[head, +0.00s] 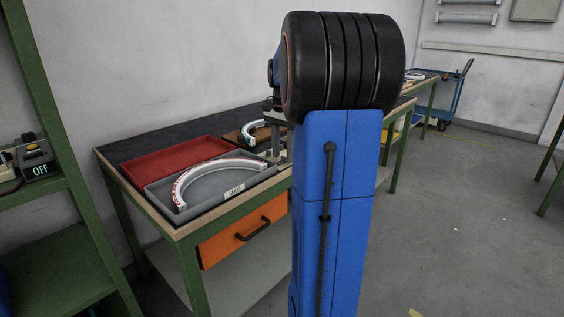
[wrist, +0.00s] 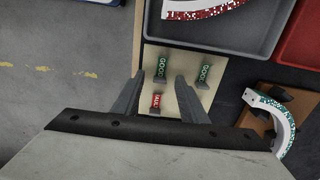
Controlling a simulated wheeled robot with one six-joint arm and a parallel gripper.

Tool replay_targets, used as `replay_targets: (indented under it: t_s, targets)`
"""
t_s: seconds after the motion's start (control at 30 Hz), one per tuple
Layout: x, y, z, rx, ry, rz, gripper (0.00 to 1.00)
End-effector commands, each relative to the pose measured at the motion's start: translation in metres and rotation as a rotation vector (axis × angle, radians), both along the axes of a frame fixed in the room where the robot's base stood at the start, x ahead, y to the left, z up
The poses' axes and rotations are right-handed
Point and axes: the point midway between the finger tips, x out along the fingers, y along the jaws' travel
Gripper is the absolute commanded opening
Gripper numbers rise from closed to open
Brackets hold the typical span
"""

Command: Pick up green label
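Two green labels lie on a cream board in the wrist view. The left green label (wrist: 160,67) reads GOOD and appears just beyond the gap between my fingertips. The right green label (wrist: 204,76) is to the right of my right finger. A red label (wrist: 156,101) shows between my fingers, nearer the palm. The cream board (wrist: 186,103) lies under the labels. My gripper (wrist: 160,78) is open and empty above the board; its height cannot be told. In the head view my gripper is partly hidden by my arm, and the labels cannot be made out.
A grey tray (head: 208,199) holds a white arc with red glitter (head: 180,190). A red tray (head: 150,163) is behind it. A white arc with green glitter (wrist: 288,126) sits on a brown block (wrist: 262,103) right of the board. The bench edge is left of the board.

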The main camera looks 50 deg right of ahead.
Motion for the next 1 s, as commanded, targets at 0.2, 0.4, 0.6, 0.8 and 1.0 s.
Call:
replay_targets:
  t_s: [0.2,0.4,0.6,0.8,1.0]
  targets:
    - [0.000,0.000,-0.002,0.000,-0.001,0.000,0.39]
    - [0.000,0.000,-0.002,0.000,0.000,0.000,0.03]
    - [0.000,0.000,-0.002,0.000,0.000,0.000,0.00]
    - [0.000,0.000,0.002,-0.001,-0.001,0.000,0.00]
    - [0.001,-0.001,0.031,-0.003,-0.003,0.000,0.00]
